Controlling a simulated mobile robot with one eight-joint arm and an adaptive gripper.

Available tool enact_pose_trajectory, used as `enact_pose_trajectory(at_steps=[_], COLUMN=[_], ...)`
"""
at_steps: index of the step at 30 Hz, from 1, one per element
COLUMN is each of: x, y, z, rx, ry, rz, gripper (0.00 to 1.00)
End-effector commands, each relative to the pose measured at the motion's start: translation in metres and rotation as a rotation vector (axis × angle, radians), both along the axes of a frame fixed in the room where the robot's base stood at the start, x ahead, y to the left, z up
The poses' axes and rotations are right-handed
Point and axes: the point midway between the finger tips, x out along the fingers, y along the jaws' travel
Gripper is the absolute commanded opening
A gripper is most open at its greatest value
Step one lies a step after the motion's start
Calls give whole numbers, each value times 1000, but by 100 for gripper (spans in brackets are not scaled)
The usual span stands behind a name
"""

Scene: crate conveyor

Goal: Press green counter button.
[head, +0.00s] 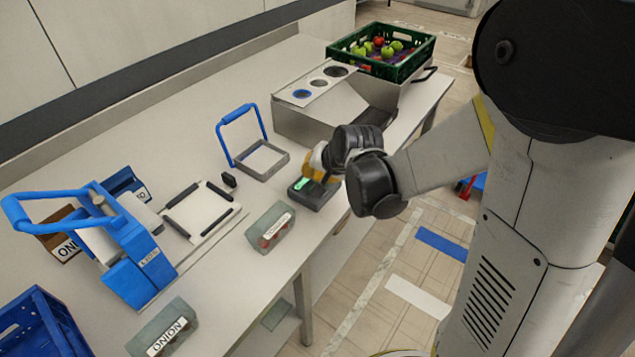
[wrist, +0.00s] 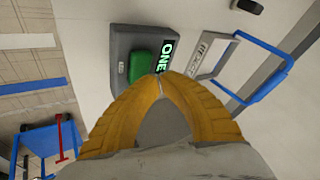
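The counter is a dark grey box near the front edge of the worktop, in the head view (head: 318,198) and the wrist view (wrist: 122,45). Its green button (wrist: 143,62) shows in the wrist view, just beyond my fingertips. A lit green display (wrist: 168,56) with letters sits beside the button. My gripper (wrist: 160,80) has yellow fingers whose tips meet, with nothing visible between them. In the head view my gripper (head: 322,176) is over the counter and hides part of its top. I cannot tell whether the tips touch the button.
A blue-handled frame (head: 262,160) stands behind the counter. A grey machine (head: 310,122) and a green crate (head: 405,68) of apples are farther back. A labelled pack (head: 270,228) and a blue device (head: 140,262) stand on the left.

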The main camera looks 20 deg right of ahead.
Motion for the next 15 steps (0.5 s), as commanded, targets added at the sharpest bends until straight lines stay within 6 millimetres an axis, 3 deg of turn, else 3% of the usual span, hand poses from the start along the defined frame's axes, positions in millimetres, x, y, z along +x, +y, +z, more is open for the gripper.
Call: enact_pose_trajectory(at_steps=[9,15], x=[0,0], y=[0,0], z=[1,16], rx=[0,0], ry=[0,0], rz=[0,0], gripper=[0,0])
